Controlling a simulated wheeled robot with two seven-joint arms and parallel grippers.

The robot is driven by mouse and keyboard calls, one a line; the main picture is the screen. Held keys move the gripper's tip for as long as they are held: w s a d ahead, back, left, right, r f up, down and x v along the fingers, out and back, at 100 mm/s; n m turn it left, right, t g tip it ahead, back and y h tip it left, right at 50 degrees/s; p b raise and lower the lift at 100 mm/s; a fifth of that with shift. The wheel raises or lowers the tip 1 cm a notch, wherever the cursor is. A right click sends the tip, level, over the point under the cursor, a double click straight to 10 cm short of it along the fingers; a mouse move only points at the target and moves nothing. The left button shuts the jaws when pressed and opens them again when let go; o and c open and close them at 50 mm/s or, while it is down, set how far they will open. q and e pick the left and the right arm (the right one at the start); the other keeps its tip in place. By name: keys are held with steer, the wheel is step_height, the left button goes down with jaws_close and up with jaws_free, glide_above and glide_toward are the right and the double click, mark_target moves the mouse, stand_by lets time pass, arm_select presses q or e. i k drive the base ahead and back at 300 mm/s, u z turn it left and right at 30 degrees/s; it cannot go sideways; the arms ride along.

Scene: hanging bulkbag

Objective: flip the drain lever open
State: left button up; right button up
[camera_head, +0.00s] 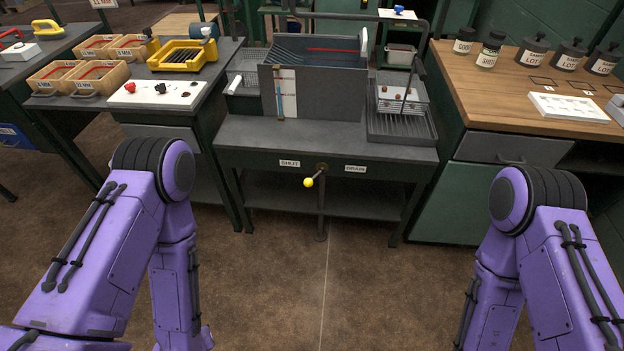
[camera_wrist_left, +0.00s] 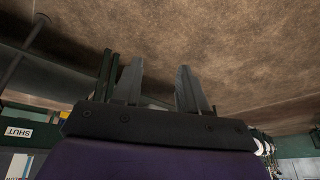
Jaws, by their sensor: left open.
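The drain lever (camera_head: 309,182) is a short lever with a yellow ball knob on the front edge of the grey bench. Its knob points down and to the left from a brass pivot (camera_head: 321,168), on the side of the SHUT label (camera_head: 290,163). The DRAIN label (camera_head: 355,169) is on the right of the pivot. My left gripper (camera_wrist_left: 160,88) is open and empty in the left wrist view, with brown floor behind its fingers. The SHUT label also shows there at the left edge (camera_wrist_left: 17,132). The lever is not clear in that view. My right gripper is out of view.
A grey tank (camera_head: 335,95) and a wire rack (camera_head: 400,125) stand on the bench. A wooden counter (camera_head: 470,85) with bottles is on the right. Floor before the bench is clear.

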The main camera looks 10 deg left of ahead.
mark_target(308, 182)
steer(key=k, duration=0.6)
steer(key=u, duration=0.7)
steer(key=i, duration=0.95)
steer(key=z, duration=0.5)
steer(key=i, duration=0.65)
steer(key=z, duration=0.75)
